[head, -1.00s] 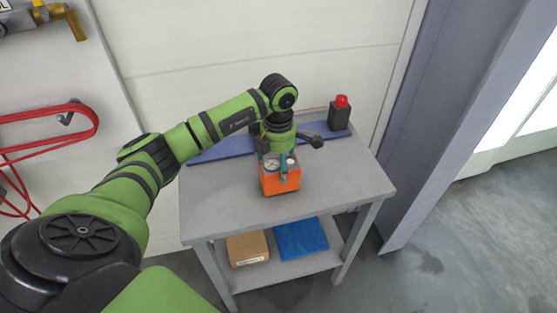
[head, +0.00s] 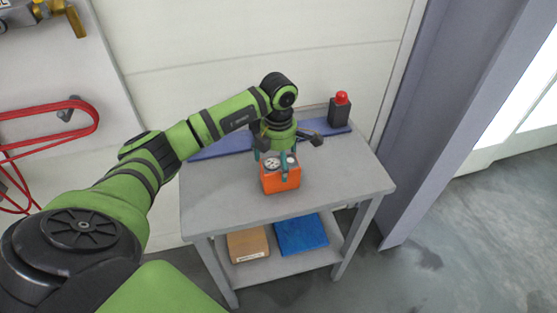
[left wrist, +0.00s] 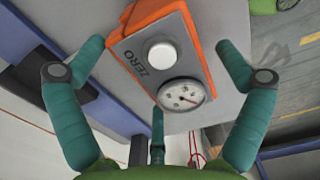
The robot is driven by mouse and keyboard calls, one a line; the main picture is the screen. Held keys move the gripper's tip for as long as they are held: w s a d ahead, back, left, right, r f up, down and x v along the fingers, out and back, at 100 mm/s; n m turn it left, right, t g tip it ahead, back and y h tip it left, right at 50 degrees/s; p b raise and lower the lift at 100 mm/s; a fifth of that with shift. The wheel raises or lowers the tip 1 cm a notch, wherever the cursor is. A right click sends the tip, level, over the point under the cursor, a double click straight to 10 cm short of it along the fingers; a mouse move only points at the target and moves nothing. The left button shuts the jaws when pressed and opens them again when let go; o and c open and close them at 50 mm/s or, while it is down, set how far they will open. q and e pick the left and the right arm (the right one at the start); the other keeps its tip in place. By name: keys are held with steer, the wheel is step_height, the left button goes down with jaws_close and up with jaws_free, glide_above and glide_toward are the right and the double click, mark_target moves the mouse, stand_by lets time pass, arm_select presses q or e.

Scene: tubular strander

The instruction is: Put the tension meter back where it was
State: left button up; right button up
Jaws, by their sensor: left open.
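The tension meter (head: 281,180) is an orange box with a round dial and a white button on top. It stands on the grey table top near the front edge. In the left wrist view the meter (left wrist: 150,60) shows its dial, white button and the word ZERO. My left gripper (head: 277,160) is over and behind the meter, with its teal fingers spread. In the left wrist view the fingers of my left gripper (left wrist: 160,60) are apart on both sides of the meter, with gaps. My right gripper is not in view.
A blue strip (head: 225,146) runs along the back of the table (head: 215,205). A black post with a red top (head: 341,108) stands at its right. A cardboard box (head: 248,245) and a blue item (head: 302,235) lie on the lower shelf. A grey column (head: 435,120) stands at right.

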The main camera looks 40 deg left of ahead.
arm_select(q)
step_height(320, 180, up, 12)
steer(key=b, duration=0.3)
steer(key=shift+f, duration=0.1)
stand_by(0.3)
